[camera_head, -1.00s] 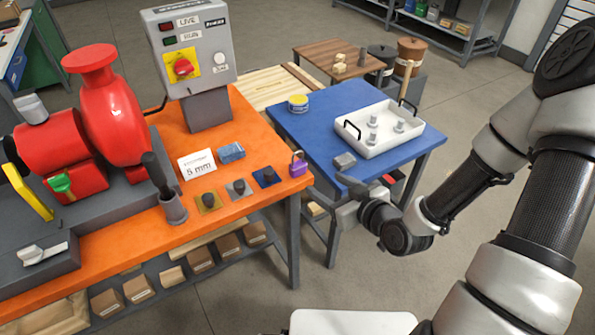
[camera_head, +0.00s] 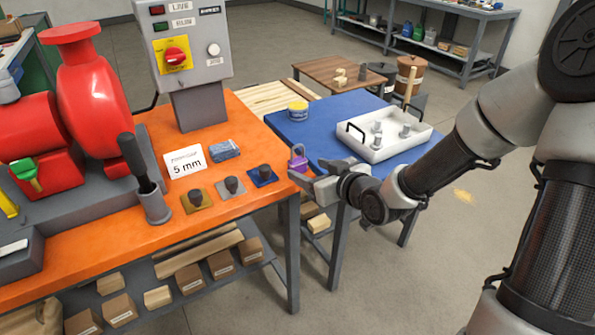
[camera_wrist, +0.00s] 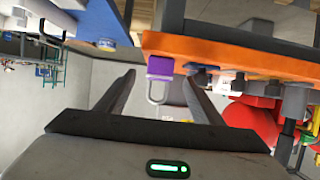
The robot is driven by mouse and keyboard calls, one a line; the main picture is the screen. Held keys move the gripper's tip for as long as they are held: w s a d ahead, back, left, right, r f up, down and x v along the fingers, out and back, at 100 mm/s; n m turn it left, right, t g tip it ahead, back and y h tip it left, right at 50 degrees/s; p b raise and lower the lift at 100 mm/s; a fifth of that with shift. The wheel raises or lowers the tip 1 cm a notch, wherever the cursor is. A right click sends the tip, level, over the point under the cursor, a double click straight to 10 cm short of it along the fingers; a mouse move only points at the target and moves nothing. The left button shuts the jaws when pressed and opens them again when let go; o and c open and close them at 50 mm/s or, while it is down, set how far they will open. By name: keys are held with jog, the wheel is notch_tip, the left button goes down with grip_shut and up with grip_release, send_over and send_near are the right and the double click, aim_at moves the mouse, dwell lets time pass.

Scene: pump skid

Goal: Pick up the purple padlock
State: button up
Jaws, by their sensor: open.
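The purple padlock (camera_head: 298,160) stands at the right edge of the orange bench, its pale shackle upward. In the head view my gripper (camera_head: 306,177) is just in front of it and partly covers its lower body. The wrist view is upside down and shows the padlock (camera_wrist: 160,67) with its shackle between the lines of my two fingers (camera_wrist: 157,82). The fingers are apart with nothing held. I cannot tell whether they touch the padlock.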

aim_at(300, 166)
jog(key=b+x, duration=0.3)
jog(key=x, duration=0.2)
jog(key=shift+s+f, duration=0.1)
jog(key=shift+f, duration=0.05)
jog(key=shift+w+a, duration=0.3)
jog(key=shift+w, duration=0.1)
jog(key=c, duration=1.2)
notch_tip(300, 166, up, 10)
jog(key=p, duration=0.4)
